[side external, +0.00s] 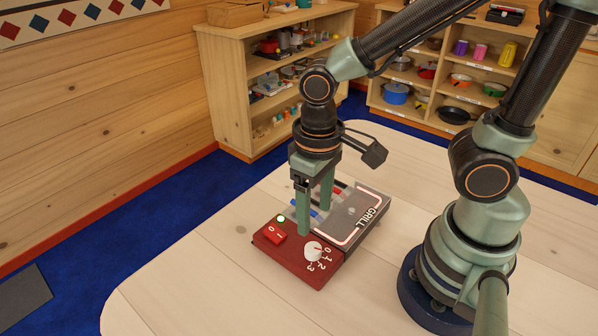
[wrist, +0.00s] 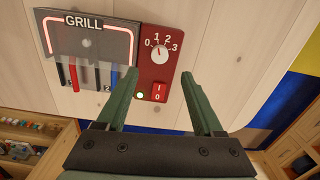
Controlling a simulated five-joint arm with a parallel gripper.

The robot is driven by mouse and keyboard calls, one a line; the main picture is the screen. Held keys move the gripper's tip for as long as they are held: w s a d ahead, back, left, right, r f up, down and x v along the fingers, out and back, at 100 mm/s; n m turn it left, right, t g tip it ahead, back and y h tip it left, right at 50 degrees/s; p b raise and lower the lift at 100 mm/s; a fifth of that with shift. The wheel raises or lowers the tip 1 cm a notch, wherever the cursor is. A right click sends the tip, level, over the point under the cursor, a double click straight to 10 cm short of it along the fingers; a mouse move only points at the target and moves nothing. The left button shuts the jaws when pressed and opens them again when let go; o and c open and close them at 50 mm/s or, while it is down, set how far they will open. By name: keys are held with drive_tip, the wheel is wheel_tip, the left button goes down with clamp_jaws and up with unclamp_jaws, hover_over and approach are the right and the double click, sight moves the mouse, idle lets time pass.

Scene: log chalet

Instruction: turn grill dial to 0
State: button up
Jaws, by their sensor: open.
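The grill dial (side external: 313,250) is a white round knob on the red control panel (side external: 290,265), with the numbers 0 to 3 around one side. In the wrist view the dial (wrist: 159,53) stands clear, just beyond the fingertips. Its mark seems to point towards the 1 and 2 side, but it is too small to read surely. My gripper (side external: 315,218) points down over the grill unit, its green fingers apart and empty. In the wrist view my gripper (wrist: 158,73) has its fingertips on either side of the panel, apart from the dial.
A rocker switch (wrist: 158,91) and a lit green lamp (wrist: 140,96) sit beside the dial. The grey grill plate (side external: 350,215) with a glowing outline adjoins the panel, with red and blue levers (wrist: 73,76). The pale table (side external: 200,270) is clear around it. Shelves (side external: 270,90) stand behind.

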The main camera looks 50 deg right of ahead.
sight(313, 248)
wheel_tip(313, 248, down, 9)
idle(0.5)
drive_tip(key=shift+c, duration=0.3)
clamp_jaws()
